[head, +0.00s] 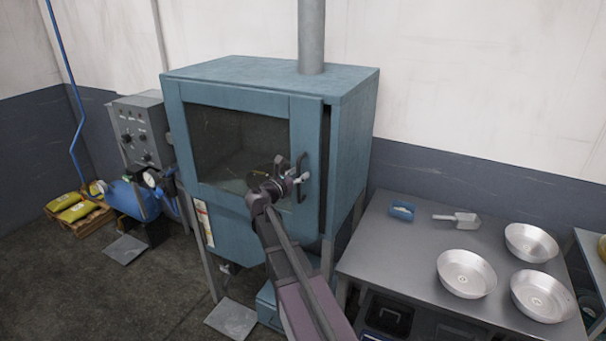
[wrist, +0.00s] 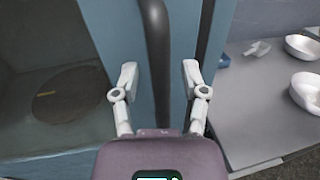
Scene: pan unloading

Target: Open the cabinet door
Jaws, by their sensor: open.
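The blue cabinet (head: 350,150) has a glass-windowed door (head: 305,120) on its front, which also shows in the wrist view (wrist: 105,25). A dark gap along the door's right edge shows it slightly ajar. A dark vertical handle (wrist: 156,35) is on the door's right side; it also shows in the head view (head: 301,158). My gripper (wrist: 160,78) is open, with one pale finger on each side of the handle and visible space between the fingers and the bar. In the head view my gripper (head: 295,180) partly covers the handle's lower part.
A metal table (head: 400,250) stands right of the cabinet with several round pans (head: 467,274), a scoop (head: 457,218) and a small blue tray (head: 402,210). A grey control box (head: 140,125) and a blue tank (head: 130,198) stand left. Floor is open at front left.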

